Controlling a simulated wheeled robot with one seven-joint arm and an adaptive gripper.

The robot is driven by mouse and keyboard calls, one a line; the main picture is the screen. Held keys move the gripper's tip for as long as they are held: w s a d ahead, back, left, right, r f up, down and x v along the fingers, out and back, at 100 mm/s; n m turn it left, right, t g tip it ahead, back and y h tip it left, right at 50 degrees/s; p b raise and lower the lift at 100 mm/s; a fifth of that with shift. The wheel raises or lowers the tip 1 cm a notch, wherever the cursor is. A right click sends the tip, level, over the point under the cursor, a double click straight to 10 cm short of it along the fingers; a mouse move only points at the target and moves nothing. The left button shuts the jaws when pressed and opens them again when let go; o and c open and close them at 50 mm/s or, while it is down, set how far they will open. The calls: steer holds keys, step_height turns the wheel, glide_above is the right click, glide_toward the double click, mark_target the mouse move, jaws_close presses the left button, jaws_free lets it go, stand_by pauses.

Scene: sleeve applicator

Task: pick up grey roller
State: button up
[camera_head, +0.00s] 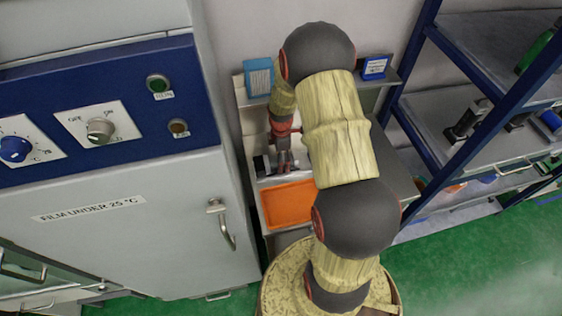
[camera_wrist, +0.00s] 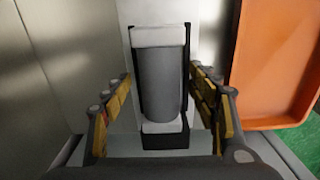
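The grey roller (camera_wrist: 160,85) is a dark grey cylinder seen in the wrist view, held in a black frame with white blocks at both ends. My gripper (camera_wrist: 161,110) is open, with one yellow-padded finger on each side of the roller. Gaps show between the fingers and the roller, so they look apart from it. In the head view my gripper (camera_head: 284,163) points down to the counter beside an orange tray. A dark piece at its left there may be part of the roller's holder; the roller itself is mostly hidden by the gripper.
The orange tray (camera_head: 288,226) lies on the counter right of the roller; its rim (camera_wrist: 245,70) is close to the right finger. A grey cabinet wall (camera_head: 150,235) stands close on the left. A blue-framed shelf (camera_head: 423,150) stands on the right.

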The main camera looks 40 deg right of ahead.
steer(key=shift+c, duration=1.2)
jaws_close()
